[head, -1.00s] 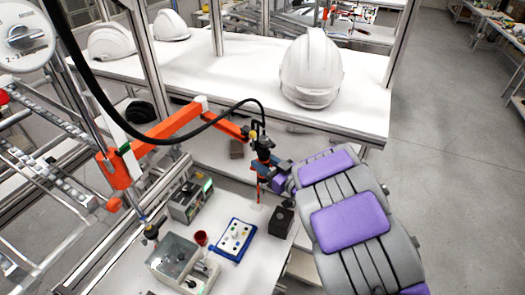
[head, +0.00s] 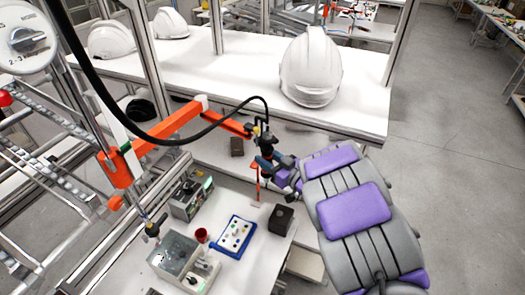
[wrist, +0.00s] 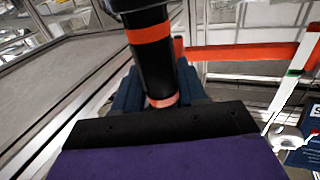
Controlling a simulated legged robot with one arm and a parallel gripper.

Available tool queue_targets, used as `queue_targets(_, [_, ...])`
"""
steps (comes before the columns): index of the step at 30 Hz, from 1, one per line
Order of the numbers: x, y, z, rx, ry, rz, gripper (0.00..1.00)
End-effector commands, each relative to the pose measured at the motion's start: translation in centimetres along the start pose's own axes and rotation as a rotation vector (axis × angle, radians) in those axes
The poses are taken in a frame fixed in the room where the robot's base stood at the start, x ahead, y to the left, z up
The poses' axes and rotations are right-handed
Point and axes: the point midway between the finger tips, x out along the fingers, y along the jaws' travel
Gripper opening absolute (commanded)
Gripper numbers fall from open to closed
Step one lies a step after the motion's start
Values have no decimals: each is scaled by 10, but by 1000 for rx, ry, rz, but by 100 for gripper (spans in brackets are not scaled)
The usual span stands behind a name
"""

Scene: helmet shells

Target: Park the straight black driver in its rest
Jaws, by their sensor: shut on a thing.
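The straight black driver (head: 266,142) hangs upright at the end of an orange jointed arm (head: 172,123), with a black cable running to its top. A thin red-orange bit points down toward the white bench. My gripper (head: 268,162) is shut around the driver's lower body. In the wrist view the driver's black barrel (wrist: 153,62) with orange bands stands between the blue fingers (wrist: 155,90); its lower end is hidden behind my gripper's dark edge. A black block with a dark top (head: 281,219) stands on the bench, below and right of the driver; I cannot tell if it is the rest.
The bench also holds a blue-edged tray (head: 234,236) of small parts, a red cup (head: 201,234), a grey control box (head: 191,197) and a clear-lidded box (head: 173,254). A shelf with a white helmet shell (head: 311,68) stands behind. Open floor lies at right.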

Motion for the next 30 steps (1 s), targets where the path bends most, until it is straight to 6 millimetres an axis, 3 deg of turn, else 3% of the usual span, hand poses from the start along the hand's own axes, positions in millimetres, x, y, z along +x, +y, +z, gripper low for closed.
queue_targets(15, [43, 26, -2, 0, 3, -1, 0])
queue_targets(29, [44, 27, -1, -1, 1, 1, 0])
queue_targets(30, [44, 27, -1, -1, 1, 1, 43])
